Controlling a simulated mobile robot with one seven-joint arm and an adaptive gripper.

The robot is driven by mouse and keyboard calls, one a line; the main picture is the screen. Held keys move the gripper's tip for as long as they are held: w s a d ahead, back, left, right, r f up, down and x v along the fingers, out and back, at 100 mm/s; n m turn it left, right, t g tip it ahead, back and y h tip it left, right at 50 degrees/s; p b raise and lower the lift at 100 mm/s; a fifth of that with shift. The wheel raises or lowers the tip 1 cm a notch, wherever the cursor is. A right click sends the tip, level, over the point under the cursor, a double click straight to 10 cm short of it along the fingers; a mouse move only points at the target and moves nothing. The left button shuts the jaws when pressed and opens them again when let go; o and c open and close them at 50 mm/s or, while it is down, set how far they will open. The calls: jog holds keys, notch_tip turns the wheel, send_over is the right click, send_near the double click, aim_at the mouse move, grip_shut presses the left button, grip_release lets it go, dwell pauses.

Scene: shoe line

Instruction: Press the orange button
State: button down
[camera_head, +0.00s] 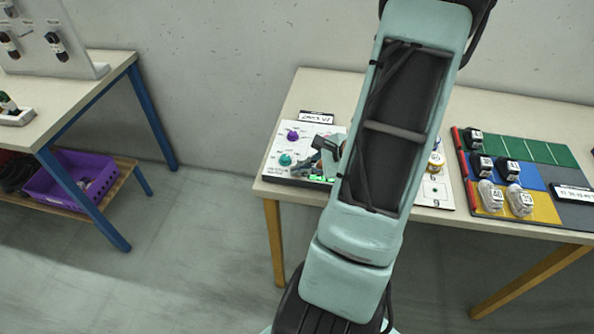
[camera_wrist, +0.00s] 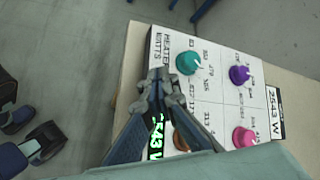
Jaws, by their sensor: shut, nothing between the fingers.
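The white heater panel (camera_wrist: 214,95) lies on the right-hand table; it also shows in the head view (camera_head: 273,169). In the wrist view an orange round control (camera_wrist: 181,141) shows partly behind my gripper's right finger. I cannot tell whether it is a button or a knob, and I cannot make it out in the head view. My gripper (camera_wrist: 165,84) is shut and empty, over the panel's display side; in the head view it (camera_head: 322,146) is also over the panel. Whether it touches the panel cannot be told.
The panel also bears a teal knob (camera_wrist: 188,61), a purple knob (camera_wrist: 239,75), a pink knob (camera_wrist: 243,137) and a lit green display (camera_wrist: 156,136). A coloured board (camera_head: 541,152) with several labelled items lies at right. Another table (camera_head: 62,108) stands at left.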

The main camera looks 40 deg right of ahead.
jog(key=shift+r+p, duration=1.8)
jog(key=shift+r, duration=1.3)
jog(key=shift+f, duration=0.1)
